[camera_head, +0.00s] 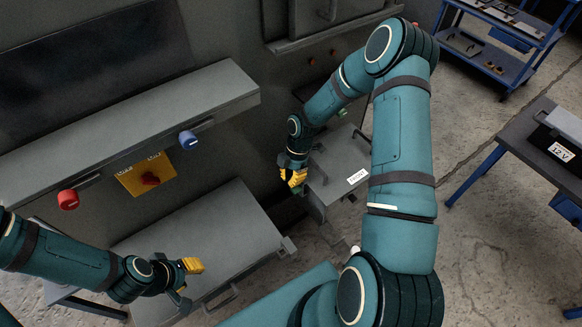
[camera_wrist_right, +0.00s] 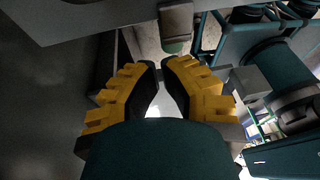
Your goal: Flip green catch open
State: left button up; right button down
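A small green part, seemingly the catch (camera_head: 342,112), shows at the back of the grey box with the white label, beside my right forearm. In the right wrist view a grey block with a green lower end (camera_wrist_right: 175,46) hangs just beyond the fingertips; it looks like the same kind of catch. My right gripper (camera_head: 293,180) is at the left side of the labelled box, its yellow fingers drawn together with nothing visible between the tips (camera_wrist_right: 160,68). It appears apart from the green part. My left gripper (camera_head: 190,280) is over the lower left grey box; its finger gap is unclear.
The labelled grey box (camera_head: 328,190) and a larger grey box (camera_head: 240,222) stand by the cabinet wall. A red knob (camera_head: 68,200), blue knob (camera_head: 187,140) and yellow switch plate (camera_head: 132,184) are on the left. A blue cart (camera_head: 507,62) and a table (camera_head: 510,146) stand right.

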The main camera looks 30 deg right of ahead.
pick_arm(q)
jog(key=shift+f, duration=0.15)
pick_arm(e)
jog(key=shift+s+f, duration=0.25)
jog(key=shift+f, duration=0.55)
pick_arm(q)
jog(key=shift+w+f+b, duration=0.15)
jog(key=shift+f+b, duration=0.4)
jog(key=shift+b, duration=0.05)
pick_arm(e)
jog(key=shift+a+f, duration=0.4)
jog(key=shift+a, duration=0.2)
pick_arm(q)
jog(key=shift+w+a+f+b, duration=0.1)
jog(key=shift+f+b, duration=0.5)
jog(key=shift+b, duration=0.05)
jog(key=shift+w+a+f+b, duration=0.1)
jog(key=shift+a+f+b, duration=0.25)
jog(key=shift+f+b, duration=0.35)
pick_arm(e)
jog(key=shift+s+a+f+h, duration=0.1)
jog(key=shift+a+f+h, duration=0.3)
jog(key=shift+a+f, duration=0.25)
jog(key=shift+s+a+f+h, duration=0.1)
jog(key=shift+a+f+h, duration=0.35)
jog(key=shift+f, duration=0.3)
pick_arm(q)
jog(key=shift+r+p, duration=0.6)
pick_arm(e)
jog(key=shift+r, duration=0.8)
